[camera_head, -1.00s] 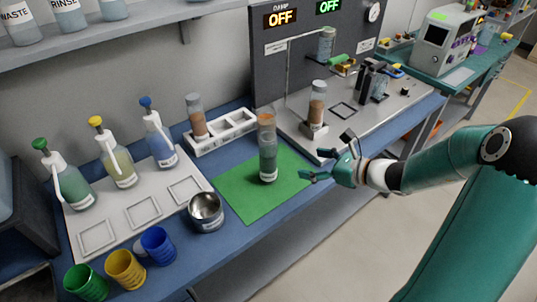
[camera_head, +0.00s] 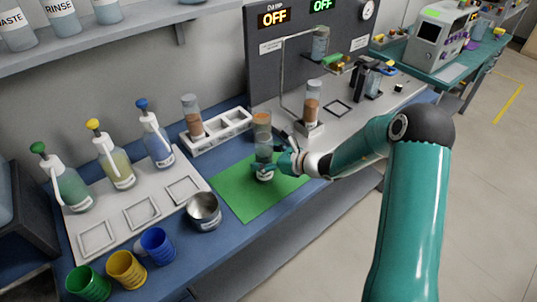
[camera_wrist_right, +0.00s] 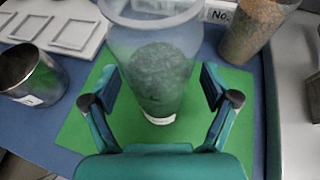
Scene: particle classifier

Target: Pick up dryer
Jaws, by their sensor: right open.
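In the right wrist view the cylinder (camera_wrist_right: 160,75) is between the two open fingers of the gripper (camera_wrist_right: 160,88), with a gap visible on each side. My left gripper is not in view.
A metal cup (camera_head: 204,212) stands left of the mat. A white rack (camera_head: 222,128) with a brown-filled tube (camera_head: 192,116) is behind it. Another brown-filled tube (camera_head: 312,103) stands at the back right. Squeeze bottles (camera_head: 115,160) and coloured cups (camera_head: 126,270) are at the left.

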